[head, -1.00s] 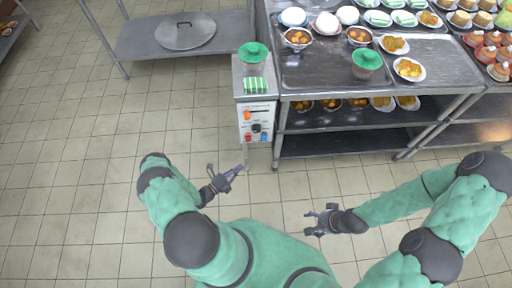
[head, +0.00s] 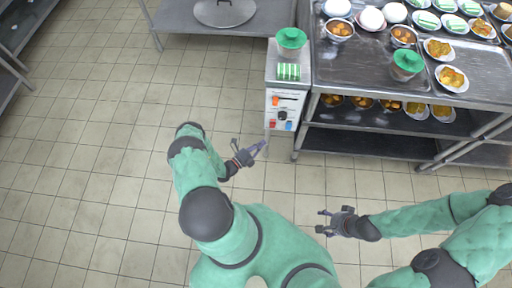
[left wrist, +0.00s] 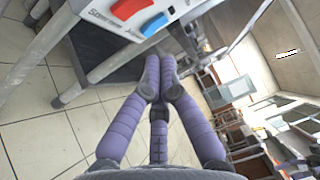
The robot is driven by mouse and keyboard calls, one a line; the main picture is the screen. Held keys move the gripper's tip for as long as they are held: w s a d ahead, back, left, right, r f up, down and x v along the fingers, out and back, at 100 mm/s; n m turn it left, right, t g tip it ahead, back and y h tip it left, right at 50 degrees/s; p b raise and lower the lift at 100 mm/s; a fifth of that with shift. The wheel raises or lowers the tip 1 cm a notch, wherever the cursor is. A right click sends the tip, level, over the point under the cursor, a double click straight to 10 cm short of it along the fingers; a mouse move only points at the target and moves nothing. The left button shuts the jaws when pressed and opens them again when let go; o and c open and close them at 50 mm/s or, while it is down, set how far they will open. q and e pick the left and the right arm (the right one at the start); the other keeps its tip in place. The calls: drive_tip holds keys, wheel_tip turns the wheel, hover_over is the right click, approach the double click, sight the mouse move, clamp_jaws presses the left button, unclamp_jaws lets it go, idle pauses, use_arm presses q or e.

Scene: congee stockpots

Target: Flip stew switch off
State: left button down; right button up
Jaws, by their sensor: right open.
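The control panel (head: 286,108) is on the front of a narrow metal cabinet. It has an orange switch (head: 277,99), a black knob (head: 282,115), a red switch (head: 273,124) and a blue switch (head: 289,126). The left wrist view shows the red switch (left wrist: 130,8) and blue switch (left wrist: 155,25) close up, beside lettering that seems to begin "Stew". My left gripper (head: 262,146) is just below and left of the panel; its purple fingers (left wrist: 159,75) are together and empty, apart from the switches. My right gripper (head: 322,222) is open and empty over the floor.
A green-lidded container (head: 291,40) and a green-striped item (head: 288,71) stand on the cabinet top. A steel table (head: 350,75) with bowls and plates adjoins it on the right. A low shelf with a large lid (head: 224,11) is behind. The tiled floor (head: 90,130) at left is clear.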

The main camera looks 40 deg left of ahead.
use_arm(q)
drive_tip(key=w+b, duration=0.1)
drive_tip(key=w, duration=0.7)
drive_tip(key=shift+a+r+b, duration=0.4)
drive_tip(key=shift+a+r, duration=0.05)
use_arm(e)
drive_tip(key=shift+f, duration=1)
use_arm(q)
drive_tip(key=shift+w+a+r+n+g+y, duration=0.3)
drive_tip(key=shift+w+n, duration=0.1)
drive_tip(key=shift+f, duration=0.15)
drive_tip(key=p, duration=0.3)
approach(275, 125)
drive_tip(key=s+r, duration=0.2)
drive_tip(key=s, duration=0.5)
drive_tip(key=shift+d+f, duration=0.15)
drive_tip(key=shift+d, duration=0.3)
use_arm(e)
drive_tip(key=v, duration=0.3)
